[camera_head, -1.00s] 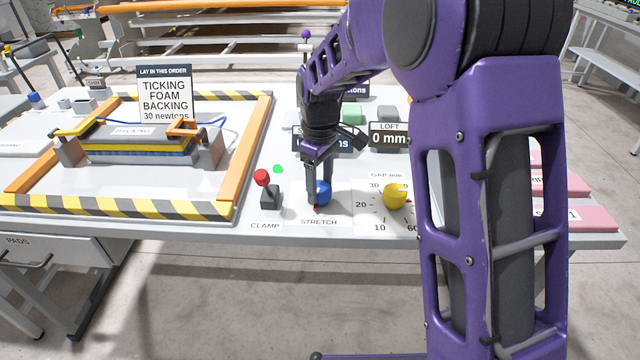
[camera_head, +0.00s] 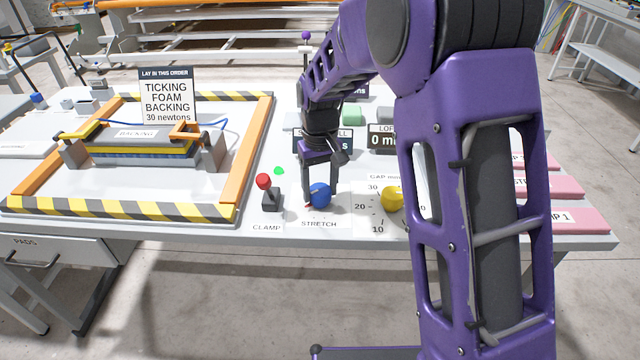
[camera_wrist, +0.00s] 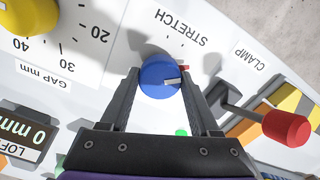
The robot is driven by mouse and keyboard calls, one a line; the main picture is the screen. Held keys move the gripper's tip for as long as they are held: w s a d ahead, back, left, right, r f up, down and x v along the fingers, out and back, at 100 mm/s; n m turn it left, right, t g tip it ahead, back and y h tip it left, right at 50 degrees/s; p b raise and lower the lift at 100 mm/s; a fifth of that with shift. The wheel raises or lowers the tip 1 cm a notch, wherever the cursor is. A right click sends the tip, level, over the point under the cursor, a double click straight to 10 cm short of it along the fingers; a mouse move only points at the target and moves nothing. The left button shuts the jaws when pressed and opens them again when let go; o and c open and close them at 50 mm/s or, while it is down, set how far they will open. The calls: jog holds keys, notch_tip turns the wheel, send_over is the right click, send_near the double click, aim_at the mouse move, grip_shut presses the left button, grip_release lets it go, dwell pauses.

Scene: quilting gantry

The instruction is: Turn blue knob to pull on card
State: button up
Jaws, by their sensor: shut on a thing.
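The blue knob (camera_head: 320,195) sits on the STRETCH dial plate at the front of the table. It also shows in the wrist view (camera_wrist: 160,77), with a pale mark and a red pointer toward its right side. My gripper (camera_head: 313,190) comes down on the knob from above. In the wrist view my gripper (camera_wrist: 157,85) has one finger on each side of the knob, shut on it. The layered stack with a card labelled BACKING (camera_head: 138,134) lies between grey end blocks inside the striped frame. A sign (camera_head: 167,97) behind it reads ticking, foam, backing, 30 newtons.
The red-topped CLAMP lever (camera_head: 264,182) stands just left of the knob. The yellow GAP knob (camera_head: 391,199) is close on the right. The LOFT display (camera_wrist: 30,130) reads 0 mm. Pink blocks (camera_head: 550,187) lie at the right edge.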

aim_at(320, 189)
jog(key=shift+m, duration=0.6)
jog(key=o, duration=1.4)
jog(key=shift+c, duration=0.2)
notch_tip(320, 189, up, 18)
jog(key=p, duration=0.3)
jog(key=shift+f, duration=0.25)
